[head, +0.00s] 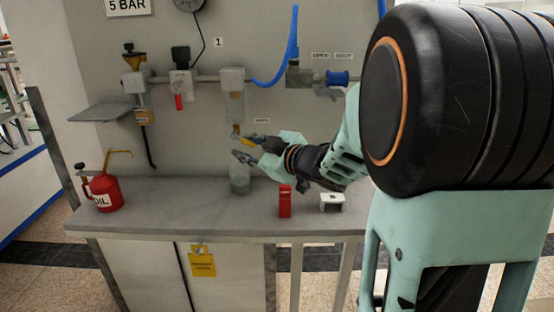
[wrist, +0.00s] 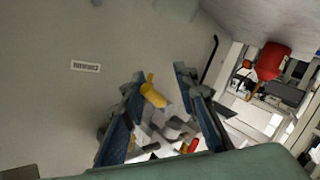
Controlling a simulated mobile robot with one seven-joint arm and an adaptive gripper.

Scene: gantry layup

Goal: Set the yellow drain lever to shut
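The yellow drain lever (head: 247,140) shows below the brass fitting under the clear filter bowl (head: 236,104), close to the tip of my upper finger. My gripper (head: 244,147) is open, reaching in from the right with its fingers around the lever's height. In the wrist view the yellow lever (wrist: 153,92) lies between the spread fingers of my gripper (wrist: 159,80), nearer the left finger. I cannot tell whether that finger touches it. The lever's pivot and exact angle are hard to make out.
A clear cup (head: 240,178) stands on the grey bench (head: 180,205) below the gripper. A red oil can (head: 102,190) is at the left end.

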